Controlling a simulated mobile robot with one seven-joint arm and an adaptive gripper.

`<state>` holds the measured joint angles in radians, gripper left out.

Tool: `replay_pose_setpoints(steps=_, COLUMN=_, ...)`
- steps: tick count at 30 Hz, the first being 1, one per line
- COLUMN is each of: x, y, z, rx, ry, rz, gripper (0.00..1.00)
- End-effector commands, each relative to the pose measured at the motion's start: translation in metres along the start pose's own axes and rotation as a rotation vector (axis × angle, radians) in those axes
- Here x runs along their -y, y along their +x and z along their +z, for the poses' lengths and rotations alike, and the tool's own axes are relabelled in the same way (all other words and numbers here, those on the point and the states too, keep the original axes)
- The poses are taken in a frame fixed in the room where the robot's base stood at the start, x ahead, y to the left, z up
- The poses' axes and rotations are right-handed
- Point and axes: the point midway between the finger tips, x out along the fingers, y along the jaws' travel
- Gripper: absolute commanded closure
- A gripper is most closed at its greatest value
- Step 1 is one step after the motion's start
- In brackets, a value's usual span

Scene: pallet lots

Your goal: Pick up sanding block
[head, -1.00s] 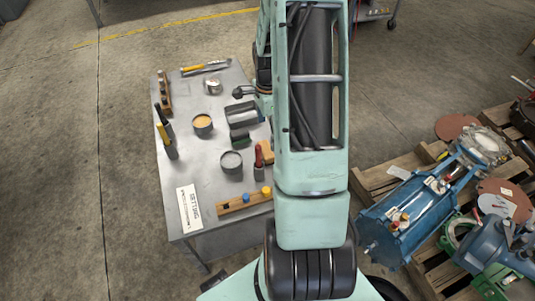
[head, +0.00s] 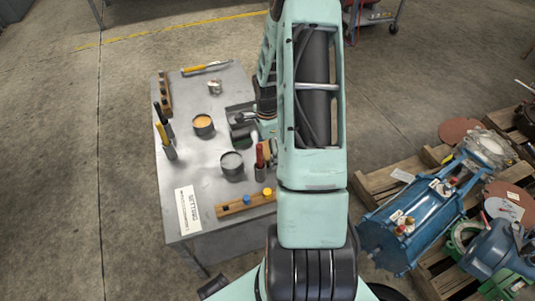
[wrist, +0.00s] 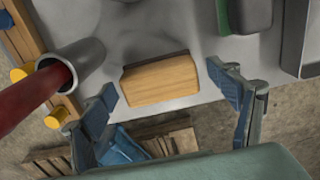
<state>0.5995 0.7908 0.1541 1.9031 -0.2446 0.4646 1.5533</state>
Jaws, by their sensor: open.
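The sanding block looks to be the light wooden block with a dark strip along its far side (wrist: 160,82), lying on the grey metal table (wrist: 203,42) near its edge. In the head view a small part of it (head: 268,148) shows beside my arm. My gripper (wrist: 164,80) is open and empty, with one blue-padded finger to the left of the block and one to the right. The fingers appear nearer the camera than the block, and I see no contact.
A metal cup with a red-handled tool (head: 261,170) stands close to the block. A dark green-sided block (wrist: 245,14) and a grey tray (wrist: 300,45) lie nearby. Open cans (head: 203,125), a wooden rack (head: 243,203) and a sign (head: 188,209) share the table. A loaded pallet is at right.

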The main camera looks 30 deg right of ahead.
Motion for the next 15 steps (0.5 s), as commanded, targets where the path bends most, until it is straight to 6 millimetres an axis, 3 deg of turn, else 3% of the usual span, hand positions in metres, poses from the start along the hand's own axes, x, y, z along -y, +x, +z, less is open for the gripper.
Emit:
replay_pose_setpoints(steps=2, x=0.0000, y=-0.0004, z=0.0000, rx=0.000, ry=0.000, rz=0.000, gripper=0.20)
replay_pose_setpoints(steps=12, x=-0.0001, y=-0.0005, z=0.0000, rx=0.000, ry=0.000, rz=0.000, gripper=0.58)
replay_pose_setpoints(steps=15, x=0.0000, y=-0.0006, z=0.0000, rx=0.000, ry=0.000, rz=0.000, gripper=0.64)
